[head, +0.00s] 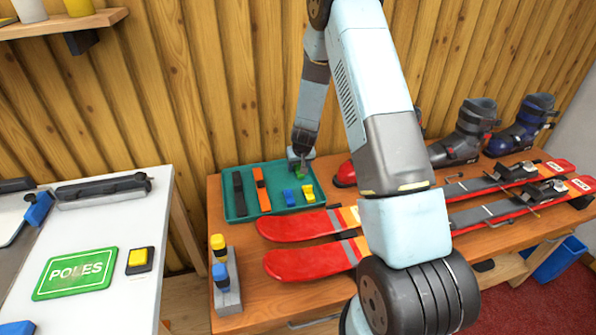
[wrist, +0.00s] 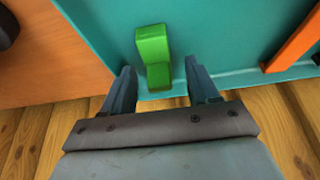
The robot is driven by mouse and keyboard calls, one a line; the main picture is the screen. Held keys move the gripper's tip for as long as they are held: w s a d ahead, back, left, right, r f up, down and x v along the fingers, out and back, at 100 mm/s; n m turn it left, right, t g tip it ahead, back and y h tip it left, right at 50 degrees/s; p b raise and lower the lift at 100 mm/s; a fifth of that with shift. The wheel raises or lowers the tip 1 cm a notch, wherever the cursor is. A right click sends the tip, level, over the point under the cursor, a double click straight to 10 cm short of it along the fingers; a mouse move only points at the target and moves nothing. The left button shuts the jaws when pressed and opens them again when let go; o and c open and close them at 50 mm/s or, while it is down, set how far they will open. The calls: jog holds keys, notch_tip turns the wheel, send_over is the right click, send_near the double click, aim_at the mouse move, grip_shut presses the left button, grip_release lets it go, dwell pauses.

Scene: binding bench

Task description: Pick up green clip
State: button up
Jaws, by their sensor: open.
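The green clip (wrist: 153,50) stands in the teal tray (wrist: 210,20), close to the tray's wall, in the wrist view. My gripper (wrist: 158,80) is open, with one finger on each side of the clip's lower end and a gap on both sides. I cannot tell how deep the fingertips reach. In the head view, my gripper (head: 299,163) is over the back of the tray (head: 236,214), and only a bit of the green clip (head: 299,178) shows beneath it.
The tray also holds a black strap (head: 239,194), an orange strap (head: 262,190), a blue clip (head: 289,197) and a yellow clip (head: 308,193). Red skis (head: 300,226) lie in front and to the right. The wooden wall (head: 215,90) is close behind the tray.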

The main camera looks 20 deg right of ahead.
grip_shut()
dwell(0.4)
